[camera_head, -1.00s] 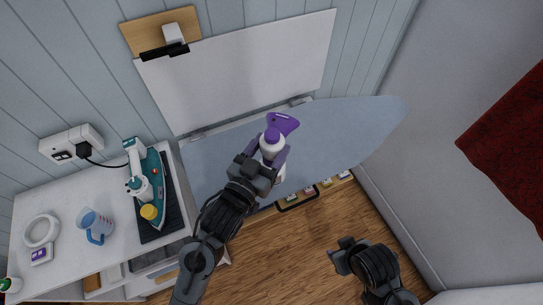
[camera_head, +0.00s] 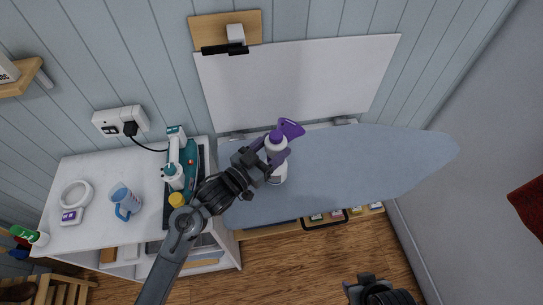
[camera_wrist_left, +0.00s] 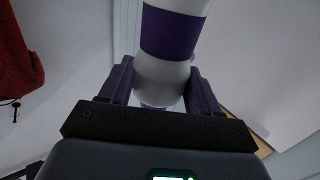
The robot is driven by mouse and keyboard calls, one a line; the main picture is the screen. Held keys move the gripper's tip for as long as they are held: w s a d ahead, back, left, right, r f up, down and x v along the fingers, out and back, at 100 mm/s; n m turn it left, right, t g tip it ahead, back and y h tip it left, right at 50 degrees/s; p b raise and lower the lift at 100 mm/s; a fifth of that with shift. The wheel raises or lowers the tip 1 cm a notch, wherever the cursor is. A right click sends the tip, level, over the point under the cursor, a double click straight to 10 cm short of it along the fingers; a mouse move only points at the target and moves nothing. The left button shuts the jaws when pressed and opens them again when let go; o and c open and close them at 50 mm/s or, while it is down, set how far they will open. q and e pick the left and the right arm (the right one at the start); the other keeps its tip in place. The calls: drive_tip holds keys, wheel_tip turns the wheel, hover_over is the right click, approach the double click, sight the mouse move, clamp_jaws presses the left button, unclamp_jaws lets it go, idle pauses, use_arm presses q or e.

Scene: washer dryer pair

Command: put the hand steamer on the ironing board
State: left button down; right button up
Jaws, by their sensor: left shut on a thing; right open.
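The hand steamer (camera_head: 290,129) is white with a purple head and a purple band. My left gripper (camera_head: 268,161) is shut on it and holds it upright over the left part of the blue-grey ironing board (camera_head: 365,165). In the left wrist view the white and purple steamer body (camera_wrist_left: 172,35) sits between the two fingers (camera_wrist_left: 160,90). I cannot tell whether the steamer's base touches the board. My right gripper (camera_head: 366,282) is open and empty at the bottom of the head view, over the floor, partly cut off.
A white panel (camera_head: 300,80) stands behind the board. The board's right part is clear.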

sight(269, 159)
use_arm(q)
drive_tip(key=shift+w+a+f, duration=0.1)
drive_tip(key=shift+f, duration=1.85)
drive_tip(key=shift+f+b, duration=0.1)
drive_tip(key=shift+b, duration=0.2)
drive_tip(key=shift+c, duration=1.1)
unclamp_jaws()
drive_tip(key=shift+f, duration=0.15)
drive_tip(key=v, duration=1.2)
drive_tip(key=s+a+f+n+g+y, duration=0.2)
drive_tip(key=s+a+f+n+y, duration=0.2)
drive_tip(key=s+a+f+y, duration=0.4)
drive_tip(key=s+a+f+n+g+y, duration=0.1)
drive_tip(key=s+a+f+g+y, duration=0.1)
drive_tip(key=s, duration=0.5)
drive_tip(key=s+a+f+n+g+y, duration=0.1)
drive_tip(key=s+a+f+g+y, duration=0.1)
drive_tip(key=s+g, duration=0.3)
drive_tip(key=shift+s+a+f+g+p, duration=0.2)
drive_tip(key=shift+s+a+g+p, duration=0.25)
drive_tip(key=shift+s, duration=0.7)
